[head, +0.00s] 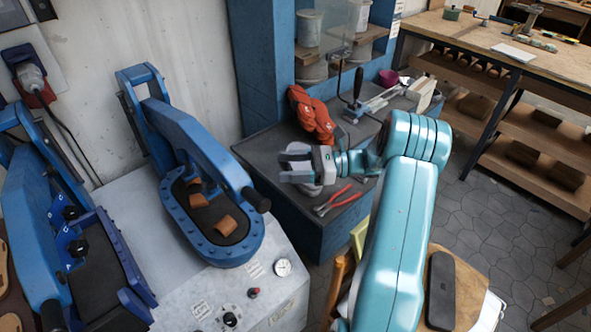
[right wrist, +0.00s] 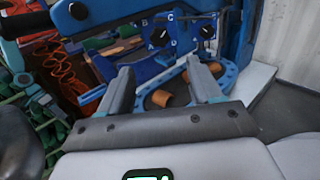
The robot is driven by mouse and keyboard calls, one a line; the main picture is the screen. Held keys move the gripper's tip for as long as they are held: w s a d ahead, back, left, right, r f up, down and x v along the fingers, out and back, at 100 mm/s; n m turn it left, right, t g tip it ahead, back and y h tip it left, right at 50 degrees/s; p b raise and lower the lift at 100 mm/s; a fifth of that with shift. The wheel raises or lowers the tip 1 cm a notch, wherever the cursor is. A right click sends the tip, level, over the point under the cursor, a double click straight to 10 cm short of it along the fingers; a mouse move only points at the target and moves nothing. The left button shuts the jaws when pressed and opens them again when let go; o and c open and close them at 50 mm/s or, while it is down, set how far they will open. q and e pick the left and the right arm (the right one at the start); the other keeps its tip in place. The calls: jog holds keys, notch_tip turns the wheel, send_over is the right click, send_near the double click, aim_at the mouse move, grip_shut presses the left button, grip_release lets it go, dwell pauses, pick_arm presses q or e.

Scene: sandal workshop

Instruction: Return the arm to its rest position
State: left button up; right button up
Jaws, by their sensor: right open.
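My right arm (head: 393,235) is teal and reaches up from the bottom of the head view, bending left over the dark bench. My right gripper (head: 288,165) is open over the left part of that bench, with nothing between its fingers. In the right wrist view the two grey fingers (right wrist: 161,85) stand apart, pointing toward a blue oval press base (right wrist: 230,78). Brown pieces (right wrist: 162,98) show beyond the fingers. My left gripper is not in view.
A blue press (head: 183,222) with brown pieces on its bed stands left of the gripper. The dark bench (head: 262,150) carries red-handled pliers (head: 335,202), an orange-red bundle (head: 312,115) and a clamp-like tool. A stool-like seat (head: 470,285) is near my arm. Shelving (head: 520,125) stands right.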

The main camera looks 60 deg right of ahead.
jog(key=shift+v, duration=0.75)
jog(key=shift+s, duration=0.15)
